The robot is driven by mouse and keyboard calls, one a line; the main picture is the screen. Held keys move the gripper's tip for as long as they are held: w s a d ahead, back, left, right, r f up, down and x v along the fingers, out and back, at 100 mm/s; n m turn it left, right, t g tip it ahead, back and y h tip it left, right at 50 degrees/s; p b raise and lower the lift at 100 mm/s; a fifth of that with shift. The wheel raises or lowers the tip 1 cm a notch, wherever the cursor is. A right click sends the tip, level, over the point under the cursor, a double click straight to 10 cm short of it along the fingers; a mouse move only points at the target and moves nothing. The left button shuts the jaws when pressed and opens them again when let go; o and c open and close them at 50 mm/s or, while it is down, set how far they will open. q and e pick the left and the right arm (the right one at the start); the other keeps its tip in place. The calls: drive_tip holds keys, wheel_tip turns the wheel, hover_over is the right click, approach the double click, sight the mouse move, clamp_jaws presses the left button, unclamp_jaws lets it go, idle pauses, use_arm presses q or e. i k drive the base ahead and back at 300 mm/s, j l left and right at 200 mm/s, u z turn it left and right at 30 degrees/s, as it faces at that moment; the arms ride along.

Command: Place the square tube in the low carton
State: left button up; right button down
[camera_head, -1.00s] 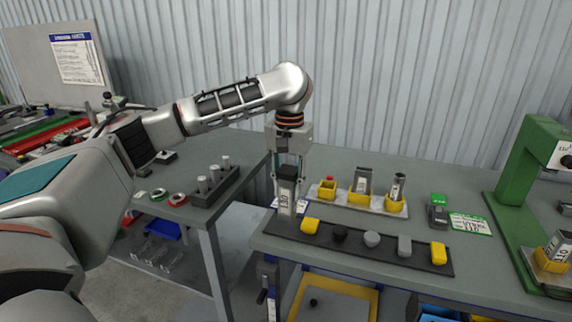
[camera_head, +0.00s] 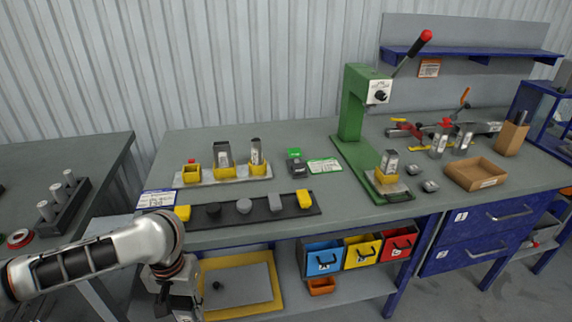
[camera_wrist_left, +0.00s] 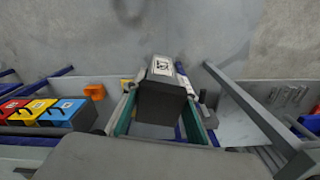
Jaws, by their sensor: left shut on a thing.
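My left gripper (camera_head: 180,305) is low at the bottom of the head view, in front of the bench's left part. It is shut on the square tube (camera_wrist_left: 162,98), a grey tube with a dark end block and a printed label, seen between the greenish fingers in the left wrist view. In the head view the tube is mostly cut off by the frame's lower edge. The low carton (camera_head: 458,179), a shallow open brown box, stands at the bench's right part, far from the gripper. It looks empty. My right gripper is not in view.
A green press (camera_head: 352,120) stands between gripper and carton. A black strip (camera_head: 290,210) with yellow and grey pieces lies along the front edge. A tall carton (camera_head: 511,137) stands right of the low one.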

sight(474, 177)
drive_tip(key=i+l, duration=0.15)
drive_tip(key=l, duration=0.45)
drive_tip(key=i+l, duration=0.15)
drive_tip(key=l, duration=0.4)
drive_tip(key=i+l, duration=0.15)
drive_tip(key=l, duration=0.45)
drive_tip(key=i+l, duration=0.15)
drive_tip(key=l, duration=0.45)
drive_tip(key=i+l, duration=0.15)
drive_tip(key=l, duration=0.45)
drive_tip(key=i+l, duration=0.15)
drive_tip(key=l, duration=0.4)
drive_tip(key=i+l, duration=0.1)
drive_tip(key=l, duration=0.5)
drive_tip(key=i+l, duration=0.15)
drive_tip(key=l, duration=0.45)
drive_tip(key=i+l, duration=0.1)
